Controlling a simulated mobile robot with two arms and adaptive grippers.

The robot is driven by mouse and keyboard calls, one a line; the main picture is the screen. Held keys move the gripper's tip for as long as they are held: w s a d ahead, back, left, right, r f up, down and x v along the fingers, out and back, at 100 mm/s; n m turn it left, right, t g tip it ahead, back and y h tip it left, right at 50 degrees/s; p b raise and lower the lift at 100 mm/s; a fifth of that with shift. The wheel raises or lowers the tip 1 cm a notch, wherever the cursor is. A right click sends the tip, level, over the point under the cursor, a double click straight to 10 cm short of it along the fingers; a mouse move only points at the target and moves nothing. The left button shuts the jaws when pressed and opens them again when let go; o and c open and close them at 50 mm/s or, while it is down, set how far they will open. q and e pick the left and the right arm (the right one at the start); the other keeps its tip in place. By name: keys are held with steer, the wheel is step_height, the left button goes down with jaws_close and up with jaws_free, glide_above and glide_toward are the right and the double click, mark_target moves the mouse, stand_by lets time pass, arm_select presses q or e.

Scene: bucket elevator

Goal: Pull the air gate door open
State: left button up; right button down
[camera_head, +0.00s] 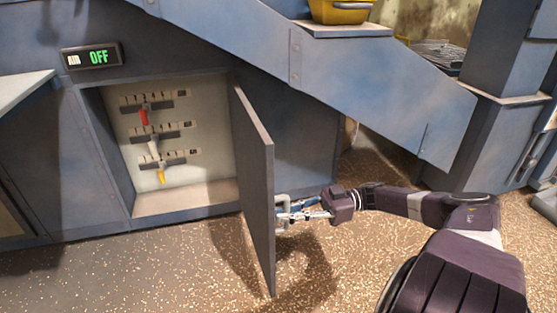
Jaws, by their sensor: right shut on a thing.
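The air gate door (257,190) is a grey-blue panel hinged at the right side of a wall cabinet. It stands swung well out from the cabinet, so the inside shows. My right gripper (284,209) is at the outer face of the door, shut on its handle (281,204); the fingers partly cover the handle. Inside the cabinet, on a pale back panel (190,105), are a red lever (144,117), a white lever (154,150) and a yellow lever (161,175). My left gripper is not in view.
A small display (92,55) above the cabinet reads "OFF" in green. A sloping blue chute (350,75) runs above and right of the door. A yellow container (340,11) sits at the top. The speckled floor (150,270) in front is clear.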

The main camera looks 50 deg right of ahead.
steer(key=shift+s+d, duration=0.25)
steer(key=shift+d, duration=0.25)
steer(key=c, duration=2)
jaws_free()
steer(key=shift+d, duration=0.1)
steer(key=shift+v, duration=3.7)
